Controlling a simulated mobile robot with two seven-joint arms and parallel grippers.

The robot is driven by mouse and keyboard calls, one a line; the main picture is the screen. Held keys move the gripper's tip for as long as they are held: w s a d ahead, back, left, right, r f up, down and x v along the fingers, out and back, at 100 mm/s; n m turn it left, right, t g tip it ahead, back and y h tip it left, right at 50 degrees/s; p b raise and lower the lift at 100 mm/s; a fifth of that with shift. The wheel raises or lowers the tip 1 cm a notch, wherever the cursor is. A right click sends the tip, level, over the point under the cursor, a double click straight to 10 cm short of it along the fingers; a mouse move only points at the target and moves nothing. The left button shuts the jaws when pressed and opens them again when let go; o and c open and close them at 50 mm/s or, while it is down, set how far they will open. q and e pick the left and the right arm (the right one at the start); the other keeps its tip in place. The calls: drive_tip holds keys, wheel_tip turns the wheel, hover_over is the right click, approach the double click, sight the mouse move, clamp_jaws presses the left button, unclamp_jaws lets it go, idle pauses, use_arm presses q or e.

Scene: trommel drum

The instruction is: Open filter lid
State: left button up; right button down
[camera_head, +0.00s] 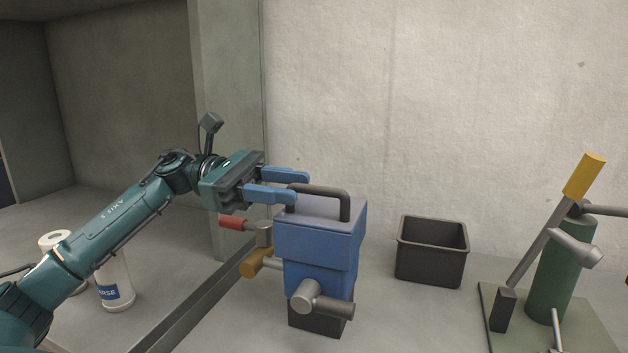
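The filter is a blue box-shaped housing (318,279) on a dark base, standing on the grey surface. Its blue lid (322,240) sits on top, level, and carries a dark arched handle (330,190). My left gripper (301,186) comes in from the left at handle height. Its two blue fingers are apart, with the tips at the left end of the handle. I cannot tell whether the fingers touch it. My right gripper is not in view.
A red-tipped lever (232,223) and an amber fitting (256,262) stick out left of the filter. A grey pipe stub (306,295) faces front. A dark open bin (432,252) stands right. A green pump (561,270) with yellow-ended lever is far right. White bottles (115,285) stand left.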

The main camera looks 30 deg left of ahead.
sight(341, 193)
use_arm(q)
drive_tip(key=shift+p+x, duration=0.5)
drive_tip(key=shift+x, duration=1.75)
clamp_jaws()
